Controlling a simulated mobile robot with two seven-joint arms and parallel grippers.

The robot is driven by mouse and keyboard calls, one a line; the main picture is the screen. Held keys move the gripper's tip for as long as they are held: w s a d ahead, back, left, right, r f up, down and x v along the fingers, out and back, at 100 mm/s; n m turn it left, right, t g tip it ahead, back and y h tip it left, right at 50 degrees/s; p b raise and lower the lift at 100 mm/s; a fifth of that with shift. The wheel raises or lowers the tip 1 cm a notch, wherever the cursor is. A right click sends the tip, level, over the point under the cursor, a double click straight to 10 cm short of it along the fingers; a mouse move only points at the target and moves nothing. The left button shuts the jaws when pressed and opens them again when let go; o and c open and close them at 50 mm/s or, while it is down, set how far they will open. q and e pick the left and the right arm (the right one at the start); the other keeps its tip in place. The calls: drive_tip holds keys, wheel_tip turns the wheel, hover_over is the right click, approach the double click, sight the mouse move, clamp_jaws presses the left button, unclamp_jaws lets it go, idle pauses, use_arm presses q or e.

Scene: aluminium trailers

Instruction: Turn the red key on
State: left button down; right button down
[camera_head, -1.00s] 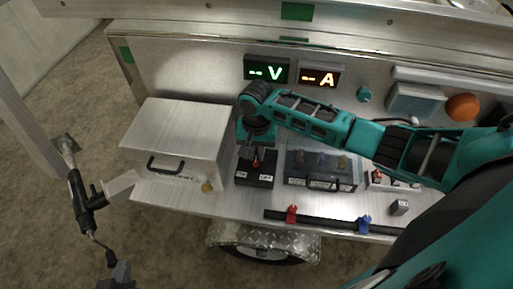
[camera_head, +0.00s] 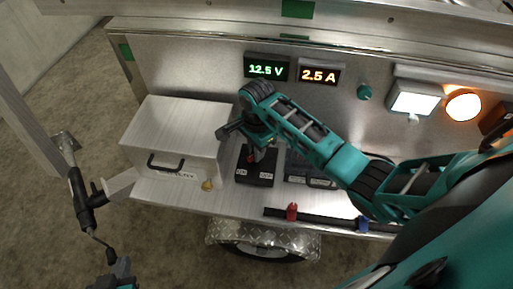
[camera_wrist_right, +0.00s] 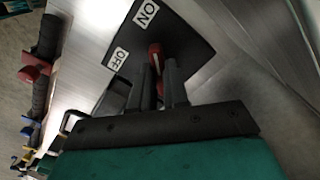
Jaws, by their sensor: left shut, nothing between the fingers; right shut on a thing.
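The red key (camera_head: 252,157) stands in a black switch block (camera_head: 255,174) with ON and OFF labels on the trailer's shelf. My right gripper (camera_head: 255,148) is above the block, its fingers shut on the key. In the right wrist view the key (camera_wrist_right: 155,58) shows between the two dark fingers (camera_wrist_right: 158,76), close to the ON and OFF labels. The voltage display (camera_head: 267,70) reads 12.5 V and the current display (camera_head: 319,75) reads 2.5 A. My left gripper (camera_head: 113,265) is shut and empty at the bottom left, away from the key.
A metal box (camera_head: 180,130) with a black handle stands close left of the switch block. A white lamp (camera_head: 414,100) and an orange lamp (camera_head: 463,105) are lit on the back panel. A black rail with a red clip (camera_head: 291,211) runs along the front edge.

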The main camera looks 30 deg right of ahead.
drive_tip(key=shift+d+m, duration=0.15)
drive_tip(key=shift+m, duration=0.25)
drive_tip(key=c, duration=1.1)
unclamp_jaws()
drive_tip(key=shift+r, duration=6.5)
